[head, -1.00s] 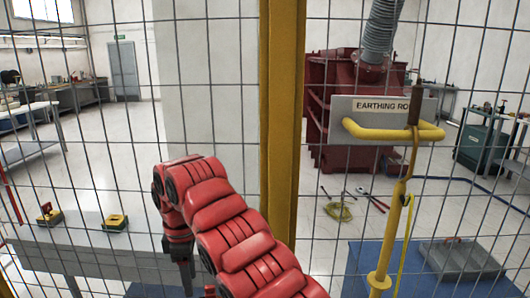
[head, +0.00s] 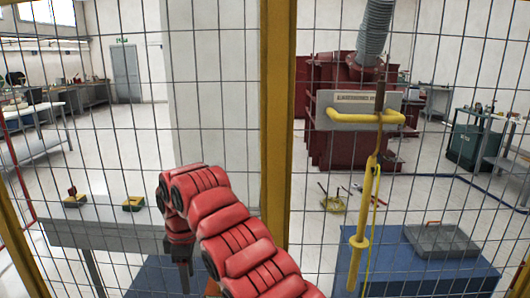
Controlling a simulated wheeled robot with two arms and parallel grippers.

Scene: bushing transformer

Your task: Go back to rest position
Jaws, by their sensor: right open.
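My right arm, red and segmented, rises from the bottom centre and bends down at its far end. My dark right gripper (head: 184,262) hangs at that end, pointing down, in front of the mesh and a grey bench. It is small and partly hidden by the arm; nothing shows held in it. My left gripper is not in view. The yellow earthing rod (head: 364,215) hangs upright at its yellow holder (head: 366,118) on the right, apart from my gripper.
A wire mesh fence with a yellow post (head: 278,130) stands close in front. Beyond it are a dark red transformer (head: 325,80), a grey bench (head: 105,231) with two small yellow devices, and a blue platform (head: 400,268) bearing a grey case (head: 442,240). Pale floor lies open behind.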

